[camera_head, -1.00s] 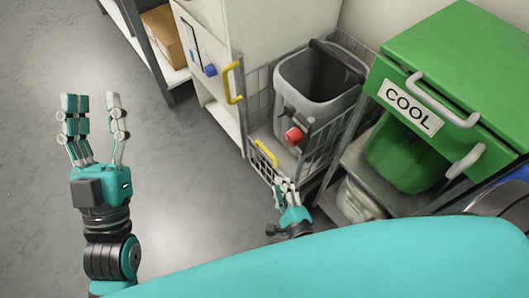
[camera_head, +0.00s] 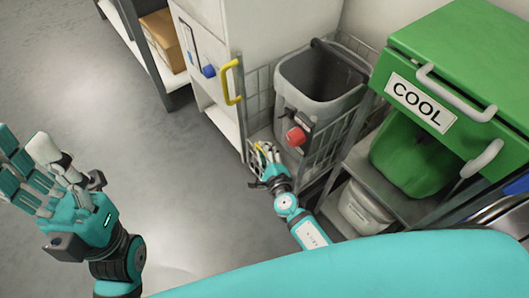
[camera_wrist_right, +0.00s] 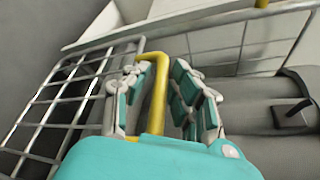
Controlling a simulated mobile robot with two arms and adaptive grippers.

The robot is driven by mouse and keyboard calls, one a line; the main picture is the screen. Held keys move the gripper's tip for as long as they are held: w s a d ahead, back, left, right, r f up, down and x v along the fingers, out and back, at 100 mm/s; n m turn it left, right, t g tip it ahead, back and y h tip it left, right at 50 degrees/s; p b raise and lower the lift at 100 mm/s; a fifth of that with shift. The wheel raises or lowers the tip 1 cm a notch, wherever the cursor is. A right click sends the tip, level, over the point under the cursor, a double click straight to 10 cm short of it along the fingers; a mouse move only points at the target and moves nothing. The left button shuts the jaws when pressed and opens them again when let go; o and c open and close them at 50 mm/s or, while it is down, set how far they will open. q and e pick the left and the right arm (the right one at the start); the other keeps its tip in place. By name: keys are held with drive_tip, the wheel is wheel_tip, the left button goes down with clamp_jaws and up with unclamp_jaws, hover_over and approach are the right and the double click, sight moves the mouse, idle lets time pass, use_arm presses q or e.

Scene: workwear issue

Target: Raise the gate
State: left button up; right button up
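The low wire gate (camera_wrist_right: 70,100) stands in front of the grey bin (camera_head: 310,92), with a yellow handle (camera_wrist_right: 158,92) on it. My right gripper (camera_head: 266,152) is at this handle and hides most of it in the head view. In the right wrist view, the handle's bar runs between the fingers of my right gripper (camera_wrist_right: 162,78), closer to the left finger. The fingers look apart around it, and I see no clear grip. My left gripper (camera_head: 32,155) is open and empty at the left edge, over the floor.
A white cabinet (camera_head: 205,55) with a yellow handle (camera_head: 230,82) stands left of the bin. A red knob (camera_head: 296,136) is on the bin's front. A green box marked COOL (camera_head: 470,60) is on the right, over a metal shelf (camera_head: 400,200). The floor at left is clear.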

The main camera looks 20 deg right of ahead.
drive_tip(key=shift+c, duration=0.2)
clamp_jaws()
